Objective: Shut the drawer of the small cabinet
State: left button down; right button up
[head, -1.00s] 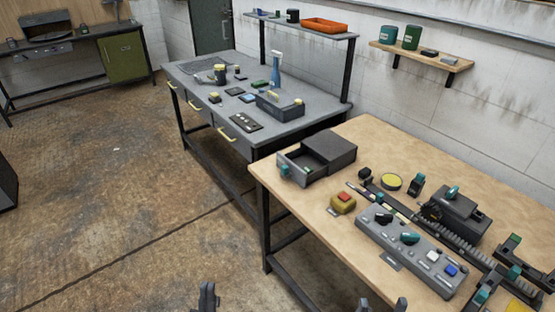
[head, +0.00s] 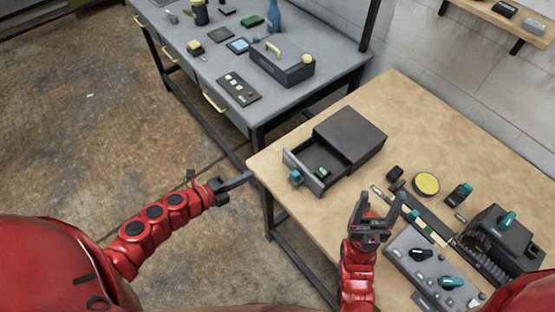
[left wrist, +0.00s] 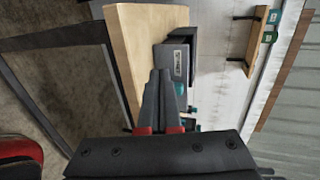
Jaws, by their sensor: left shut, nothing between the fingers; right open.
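The small dark cabinet (head: 352,133) stands at the far left corner of the wooden table. The drawer front (left wrist: 179,63) also shows in the left wrist view, beyond my fingertips. My left gripper (head: 250,177) is shut and empty, left of the drawer front and apart from it, by the table edge. My right gripper (head: 381,204) is open and empty over the table, right of and nearer than the cabinet.
The wooden table (head: 410,110) also holds a yellow disc (head: 427,184), a grey control panel (head: 432,262) and a dark machine (head: 500,240) at right. A grey workbench (head: 330,65) stands behind. Floor is clear left of the table.

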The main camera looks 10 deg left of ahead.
pick_arm(q)
jog(key=p, duration=0.4)
send_near(304, 143)
jog(key=f, duration=0.1)
jog(key=s+a+f, duration=0.1)
jog(key=a+f, duration=0.1)
jog(key=shift+s+f, duration=0.25)
jog(key=shift+s, duration=0.05)
jog(key=shift+w+d+f, duration=0.1)
jog(key=shift+w+d, duration=0.05)
jog(key=shift+w, duration=0.1)
jog(key=w+d+b, duration=0.3)
jog(key=w+d, duration=0.5)
jog(key=shift+f, duration=0.1)
jog(key=shift+w+d, duration=0.2)
jog(key=shift+w, duration=0.05)
jog(key=shift+r, duration=0.2)
jog(key=shift+d, duration=0.1)
jog(key=shift+s, duration=0.1)
